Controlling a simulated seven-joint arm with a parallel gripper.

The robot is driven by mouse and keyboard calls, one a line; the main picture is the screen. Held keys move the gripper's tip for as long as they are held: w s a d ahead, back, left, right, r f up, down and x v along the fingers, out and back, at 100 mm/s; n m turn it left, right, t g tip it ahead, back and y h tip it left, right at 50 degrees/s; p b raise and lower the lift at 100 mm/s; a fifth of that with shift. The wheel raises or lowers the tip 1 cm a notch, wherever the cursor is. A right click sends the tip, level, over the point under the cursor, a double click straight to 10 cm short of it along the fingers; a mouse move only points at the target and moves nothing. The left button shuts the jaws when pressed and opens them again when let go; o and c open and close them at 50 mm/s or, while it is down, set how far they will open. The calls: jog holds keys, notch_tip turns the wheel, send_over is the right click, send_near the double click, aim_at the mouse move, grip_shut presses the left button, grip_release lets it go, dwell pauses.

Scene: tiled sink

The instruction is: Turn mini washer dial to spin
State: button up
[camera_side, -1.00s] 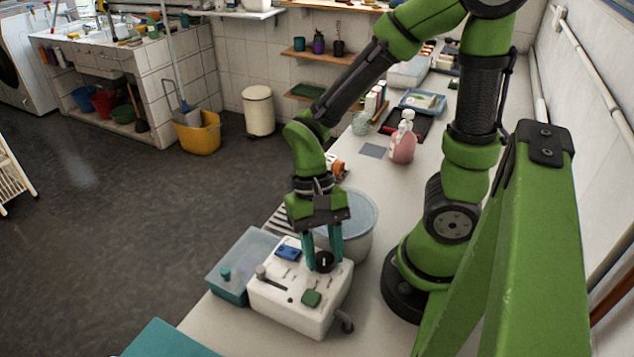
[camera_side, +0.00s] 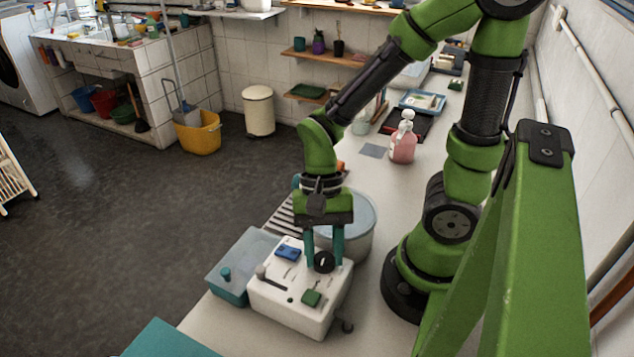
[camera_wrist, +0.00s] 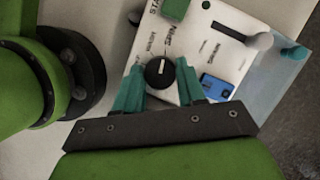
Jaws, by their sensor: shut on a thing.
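The mini washer (camera_side: 290,318) is a white box on the counter, with a black round dial (camera_side: 323,262) on its top panel. My gripper (camera_side: 325,265) points down with its teal fingers on either side of the dial, shut on it. In the wrist view the dial (camera_wrist: 159,73) shows a pale pointer line aimed roughly up the picture. The label SPIN (camera_wrist: 170,38) is printed above the dial, towards the green button (camera_wrist: 175,8). The fingers partly hide the panel beside the dial.
The panel also bears a blue switch (camera_side: 288,253) and a grey-knobbed lever (camera_side: 262,271). A teal-grey tub (camera_side: 228,288) adjoins the washer at left. A pink bottle (camera_side: 403,147) is farther back.

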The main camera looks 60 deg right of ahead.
jog(key=o, duration=1)
jog(key=v, duration=1.7)
jog(key=shift+a, duration=0.1)
jog(key=n+t, duration=0.2)
jog(key=t, duration=0.1)
jog(key=w+n+t+h, duration=0.1)
jog(key=n+t, duration=0.2)
jog(key=w+n+t+h, duration=0.1)
jog(key=n+t, duration=0.1)
jog(key=t, duration=0.1)
jog(key=shift+w+a+r+n+t, duration=0.25)
jog(key=shift+a+r+n+t, duration=0.05)
jog(key=shift+r, duration=0.1)
